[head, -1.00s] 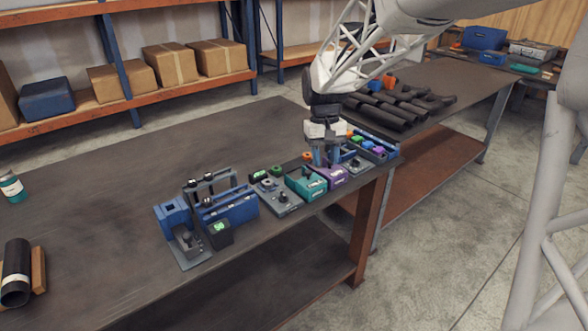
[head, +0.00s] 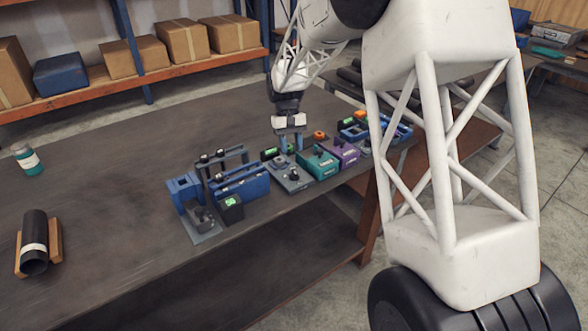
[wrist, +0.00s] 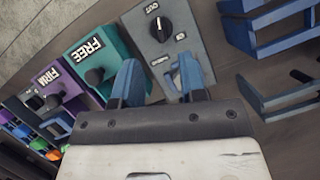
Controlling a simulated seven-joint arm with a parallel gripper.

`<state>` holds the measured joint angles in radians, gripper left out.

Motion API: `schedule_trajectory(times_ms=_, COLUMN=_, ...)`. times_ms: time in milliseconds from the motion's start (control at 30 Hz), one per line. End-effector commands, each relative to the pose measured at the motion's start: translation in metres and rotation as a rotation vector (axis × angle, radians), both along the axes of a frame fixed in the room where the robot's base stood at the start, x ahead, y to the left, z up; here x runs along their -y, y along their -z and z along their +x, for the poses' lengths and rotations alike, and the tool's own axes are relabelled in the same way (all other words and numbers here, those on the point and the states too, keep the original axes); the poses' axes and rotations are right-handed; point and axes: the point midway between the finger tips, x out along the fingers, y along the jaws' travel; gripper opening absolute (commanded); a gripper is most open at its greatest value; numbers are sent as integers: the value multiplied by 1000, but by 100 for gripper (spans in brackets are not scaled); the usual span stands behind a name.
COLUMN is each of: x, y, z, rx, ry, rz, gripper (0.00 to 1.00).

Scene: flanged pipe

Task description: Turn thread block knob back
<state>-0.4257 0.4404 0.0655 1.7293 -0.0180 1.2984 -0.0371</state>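A grey block (head: 289,176) with a black knob stands on the bench. In the wrist view this grey block (wrist: 162,20) carries an "OUT" label, and its black knob (wrist: 160,29) is near the top. A purple block (head: 344,152), labelled "FIRM" in the wrist view, is beyond that. I cannot tell which is the thread block. My gripper (head: 288,147) is open and empty, pointing down just behind the grey block. Its blue fingertips (wrist: 158,72) are apart.
A blue fixture (head: 238,184) with a green-lit box (head: 232,202) stands left of the grey block. A black pipe (head: 35,238) in a wooden cradle and a jar (head: 28,160) are far left. The bench's left middle is clear.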

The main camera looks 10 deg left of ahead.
Motion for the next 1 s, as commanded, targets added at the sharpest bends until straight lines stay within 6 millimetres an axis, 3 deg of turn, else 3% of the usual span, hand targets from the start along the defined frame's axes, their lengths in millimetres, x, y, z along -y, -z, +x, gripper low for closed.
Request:
schedule_trajectory(times_ms=567, x=0, y=7, z=-2, rx=-1, ry=0, rz=0, gripper=38)
schedule_trajectory(times_ms=1000, x=9, y=50, z=-18, rx=-1, ry=0, rz=0, gripper=38)
